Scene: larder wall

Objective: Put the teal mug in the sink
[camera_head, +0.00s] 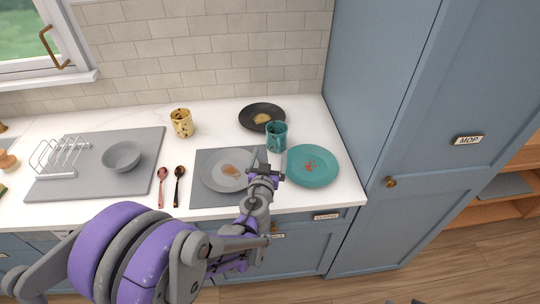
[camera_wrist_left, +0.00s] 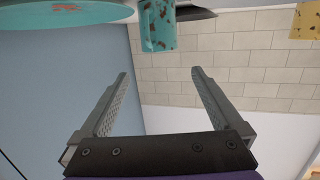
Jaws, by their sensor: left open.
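The teal mug (camera_head: 277,137), speckled with dark marks, stands upright on the counter between the black pan and the teal plate. It also shows at the top of the left wrist view (camera_wrist_left: 158,25), which looks upside down. My left gripper (camera_head: 264,172) is over the front of the counter, nearer me than the mug and apart from it. In the left wrist view its jaws (camera_wrist_left: 160,76) are open with nothing between them. My right gripper is not seen. I cannot make out a sink in these views.
A teal plate (camera_head: 313,168) with red bits is right of the mug. A black pan (camera_head: 262,116) is behind it. A grey plate (camera_head: 225,171) lies on a mat at left. A yellow mug (camera_head: 182,123), two spoons and a grey bowl (camera_head: 121,157) stand further left. A tall blue cabinet (camera_head: 390,100) bounds the right.

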